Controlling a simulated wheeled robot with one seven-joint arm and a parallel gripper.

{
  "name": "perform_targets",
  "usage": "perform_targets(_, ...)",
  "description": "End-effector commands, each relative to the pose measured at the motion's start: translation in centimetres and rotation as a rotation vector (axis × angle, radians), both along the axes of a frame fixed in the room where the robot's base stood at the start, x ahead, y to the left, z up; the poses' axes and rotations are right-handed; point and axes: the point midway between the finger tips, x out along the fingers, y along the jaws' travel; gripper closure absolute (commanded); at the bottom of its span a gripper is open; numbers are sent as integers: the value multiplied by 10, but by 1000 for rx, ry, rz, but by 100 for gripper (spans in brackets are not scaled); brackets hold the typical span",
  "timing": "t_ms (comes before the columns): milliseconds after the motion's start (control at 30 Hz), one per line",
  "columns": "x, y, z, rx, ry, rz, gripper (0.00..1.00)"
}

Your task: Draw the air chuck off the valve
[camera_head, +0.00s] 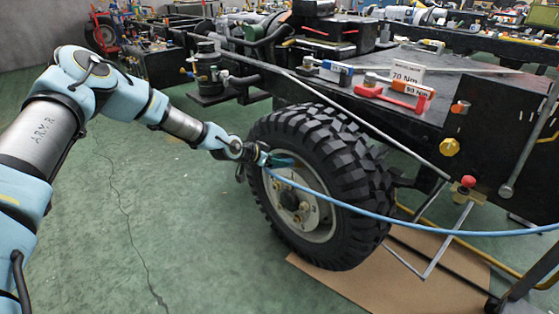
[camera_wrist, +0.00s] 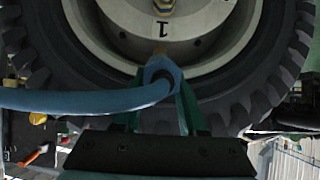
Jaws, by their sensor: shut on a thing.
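The knobbly black tyre and pale wheel (camera_head: 305,215) stand on the chassis in the middle of the head view. The wheel rim, marked "1", also fills the top of the wrist view (camera_wrist: 130,40). My gripper (camera_head: 272,160) is at the upper left of the wheel face. In the wrist view its green fingers (camera_wrist: 161,100) are shut on the blue air chuck (camera_wrist: 160,72). A brass-coloured tip shows at the chuck's far end, against the rim. I cannot tell whether the chuck is still seated on the valve; the valve itself is hidden. A blue hose (camera_head: 400,220) runs from the chuck to the right.
A black bench top (camera_head: 450,95) with tools and torque labels lies above and right of the wheel. Silver bars and a red knob (camera_head: 467,181) stand right of the tyre. Cardboard (camera_head: 400,290) lies below it. Green floor at left is clear.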

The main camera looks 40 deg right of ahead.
Motion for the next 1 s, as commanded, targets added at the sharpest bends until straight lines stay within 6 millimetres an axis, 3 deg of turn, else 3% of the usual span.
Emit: perform_targets(1000, 1, 24, 18, 0, -1, -1, 100)
